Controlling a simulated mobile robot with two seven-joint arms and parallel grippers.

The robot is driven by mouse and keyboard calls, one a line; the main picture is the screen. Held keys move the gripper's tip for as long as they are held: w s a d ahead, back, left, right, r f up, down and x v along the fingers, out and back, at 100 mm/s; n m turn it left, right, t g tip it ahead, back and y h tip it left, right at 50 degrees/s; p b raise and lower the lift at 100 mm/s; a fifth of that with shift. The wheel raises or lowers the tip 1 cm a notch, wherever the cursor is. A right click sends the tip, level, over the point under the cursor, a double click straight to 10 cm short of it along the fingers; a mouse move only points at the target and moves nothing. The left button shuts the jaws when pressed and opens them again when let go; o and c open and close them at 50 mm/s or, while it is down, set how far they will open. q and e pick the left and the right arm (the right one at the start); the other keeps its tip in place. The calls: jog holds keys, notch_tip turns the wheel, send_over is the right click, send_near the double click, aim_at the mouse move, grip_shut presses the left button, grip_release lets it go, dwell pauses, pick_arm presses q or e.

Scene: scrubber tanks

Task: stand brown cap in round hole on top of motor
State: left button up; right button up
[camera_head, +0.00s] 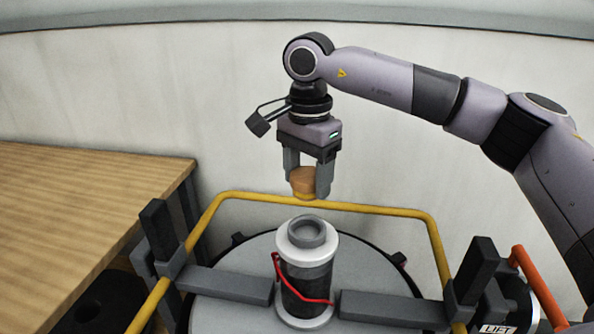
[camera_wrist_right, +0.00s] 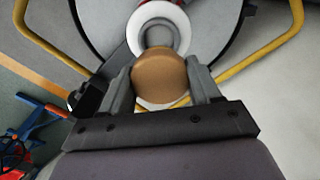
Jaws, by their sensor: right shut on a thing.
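The brown cap (camera_head: 304,181) is held between the fingers of my right gripper (camera_head: 306,184), with a yellowish lower rim showing. It also shows as a brown disc in the right wrist view (camera_wrist_right: 159,78), between the two grey fingers of the gripper (camera_wrist_right: 162,84). The motor (camera_head: 306,270) is an upright dark cylinder with a white collar on top and a red wire at its side. The round hole (camera_head: 307,231) is at the top centre, ringed in grey. The cap is above the motor, apart from it. The left gripper is not in view.
The motor stands on a round grey tank lid (camera_head: 365,268) with dark bars either side. A yellow rail (camera_head: 370,209) runs around the back and sides. A wooden table (camera_head: 80,200) is at left. An orange handle (camera_head: 538,285) stands at right. Space above the motor is free.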

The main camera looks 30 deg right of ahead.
aim_at(308, 198)
jog(key=shift+s+f+b, duration=0.15)
jog(key=shift+f+b, duration=0.55)
jog(key=shift+f, duration=0.05)
notch_tip(308, 198, down, 3)
jog(key=b, duration=0.3)
jog(key=shift+f, duration=0.65)
jog(key=shift+f, duration=0.2)
jog(key=shift+f, duration=0.15)
jog(key=shift+f, duration=0.3)
jog(key=shift+d+f+b, duration=0.1)
jog(key=shift+f+b, duration=0.2)
jog(key=shift+f, duration=0.5)
dwell(1.2)
jog(key=o, duration=1.3)
jog(key=shift+c, duration=0.2)
